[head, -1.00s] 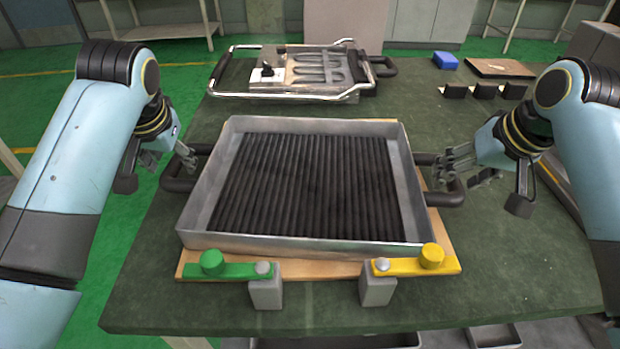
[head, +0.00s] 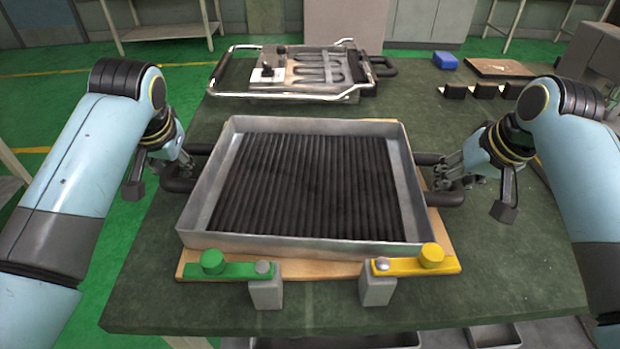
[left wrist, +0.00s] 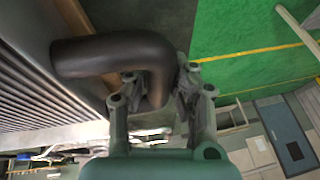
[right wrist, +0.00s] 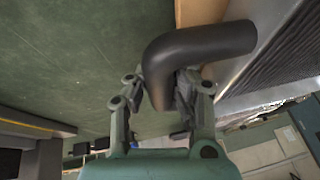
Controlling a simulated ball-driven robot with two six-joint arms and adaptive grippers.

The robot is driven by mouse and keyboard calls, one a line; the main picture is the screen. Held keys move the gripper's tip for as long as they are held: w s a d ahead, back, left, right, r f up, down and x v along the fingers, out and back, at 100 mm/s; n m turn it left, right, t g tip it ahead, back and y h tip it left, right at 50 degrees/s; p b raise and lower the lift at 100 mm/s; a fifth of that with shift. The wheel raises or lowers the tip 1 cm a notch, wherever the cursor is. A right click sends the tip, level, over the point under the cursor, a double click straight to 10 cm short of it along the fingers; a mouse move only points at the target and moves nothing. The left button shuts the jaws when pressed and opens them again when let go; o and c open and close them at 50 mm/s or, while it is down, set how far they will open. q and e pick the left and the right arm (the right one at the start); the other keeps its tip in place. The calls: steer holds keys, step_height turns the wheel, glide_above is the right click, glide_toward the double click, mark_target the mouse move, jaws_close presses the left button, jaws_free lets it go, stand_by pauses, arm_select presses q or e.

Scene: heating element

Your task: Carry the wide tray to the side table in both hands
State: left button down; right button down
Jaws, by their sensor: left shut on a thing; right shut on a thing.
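The wide tray (head: 308,247) is a shallow metal tray with dark ribbed rods inside and a black loop handle on each side. It rests on a wooden board (head: 445,225) on the dark green table. My left gripper (head: 187,165) is shut on the left handle (head: 180,185); the left wrist view shows its fingers (left wrist: 155,92) on both sides of the dark bar (left wrist: 110,52). My right gripper (head: 440,182) is shut on the right handle (head: 450,199); in the right wrist view its fingers (right wrist: 170,92) straddle the bent bar (right wrist: 205,42).
A green clamp lever (head: 235,269) and a yellow one (head: 410,264) sit on grey blocks at the tray's front edge. A second tray with metal rails (head: 295,97) lies behind. A blue block (head: 446,61) and dark blocks (head: 484,91) are at the back right.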

stand_by(0.4)
